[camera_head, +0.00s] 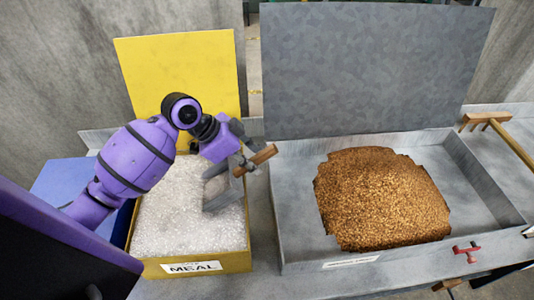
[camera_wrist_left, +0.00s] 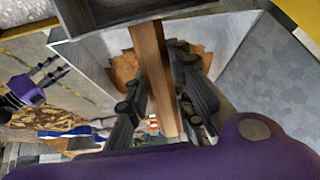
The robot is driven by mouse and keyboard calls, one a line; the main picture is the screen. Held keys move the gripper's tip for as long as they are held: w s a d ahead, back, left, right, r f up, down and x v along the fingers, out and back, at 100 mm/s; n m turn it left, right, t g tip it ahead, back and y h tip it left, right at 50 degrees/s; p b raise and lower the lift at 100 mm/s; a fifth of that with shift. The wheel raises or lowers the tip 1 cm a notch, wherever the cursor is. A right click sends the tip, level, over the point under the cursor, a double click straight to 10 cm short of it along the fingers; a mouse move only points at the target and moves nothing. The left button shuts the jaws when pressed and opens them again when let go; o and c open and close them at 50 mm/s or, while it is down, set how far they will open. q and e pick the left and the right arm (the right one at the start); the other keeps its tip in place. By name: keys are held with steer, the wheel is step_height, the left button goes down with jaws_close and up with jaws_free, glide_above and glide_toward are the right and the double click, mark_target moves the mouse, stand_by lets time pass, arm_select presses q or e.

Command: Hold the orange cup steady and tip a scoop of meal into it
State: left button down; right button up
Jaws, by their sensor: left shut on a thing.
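My left gripper (camera_head: 243,168) is shut on the wooden handle (camera_head: 263,157) of a scoop, above the right side of the yellow meal box (camera_head: 240,262). The handle (camera_wrist_left: 150,70) also runs between the dark fingers (camera_wrist_left: 162,105) in the left wrist view. The scoop's dark grey bowl (camera_head: 224,200) is at the white meal (camera_head: 180,225); I cannot tell whether it is loaded or touching. My right gripper (camera_wrist_left: 54,73) shows small at the left of the left wrist view, its fingers apart. I cannot make out an orange cup in either view.
A grey tray (camera_head: 290,235) with a heap of brown grain (camera_head: 380,195) stands to the right. A yellow panel (camera_head: 185,75) and a tall grey panel (camera_head: 375,65) rise behind. A wooden-handled tool (camera_head: 510,140) and a small red item (camera_head: 466,252) lie at the right.

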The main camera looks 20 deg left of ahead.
mark_target(262, 154)
arm_select(q)
steer(key=shift+g+y, duration=0.5)
steer(key=shift+y, duration=0.4)
steer(key=a+f, duration=0.1)
steer(key=s+a+f, duration=0.1)
steer(key=a, duration=0.1)
steer(key=s+a+f, duration=0.1)
steer(key=shift+s+a+f, duration=0.1)
steer(key=shift+s+a, duration=0.1)
steer(key=shift+s, duration=0.05)
steer(key=w+d+y, duration=0.1)
steer(key=w+d+r+g+y, duration=0.1)
steer(key=d, duration=0.1)
steer(key=d+r+g+y, duration=0.1)
steer(key=shift+w+d+r+y, duration=0.1)
steer(key=shift+w+d+y, duration=0.15)
steer(key=shift+w+y, duration=0.15)
steer(key=shift+w+d+r+g+y, duration=0.2)
steer(key=shift+d+r, duration=0.2)
steer(key=shift+r, duration=0.25)
steer(key=shift+w+d+r+g+y, duration=0.1)
steer(key=shift+w+d+r, duration=0.1)
steer(key=shift+d+r, duration=0.3)
steer(key=shift+w+d+r, duration=0.15)
steer(key=shift+d+r, duration=0.05)
steer(key=shift+r, duration=0.45)
